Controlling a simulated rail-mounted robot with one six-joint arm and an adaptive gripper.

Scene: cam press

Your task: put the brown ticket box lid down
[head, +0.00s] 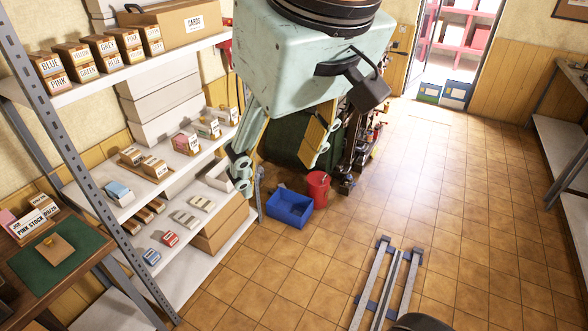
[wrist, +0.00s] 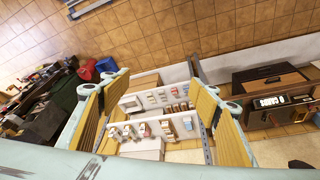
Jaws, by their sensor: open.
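A flat tan-brown piece with a small knob-like spot (head: 57,250), which looks like the brown ticket box lid, lies on a green mat (head: 35,275) at the lower left of the head view. My gripper (head: 277,165) is open and empty, high over the floor in front of the shelves, well to the right of that piece. In the wrist view my gripper's fingers (wrist: 176,95) are spread wide with only distant shelves between them. I cannot make out the lid in the wrist view.
White shelves (head: 205,238) hold several small labelled boxes. A large box marked cards (head: 180,25) stands on the top shelf. A grey upright post (head: 80,160) stands between the mat and my gripper. A blue bin (head: 289,208) and red bucket (head: 318,187) stand on the floor.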

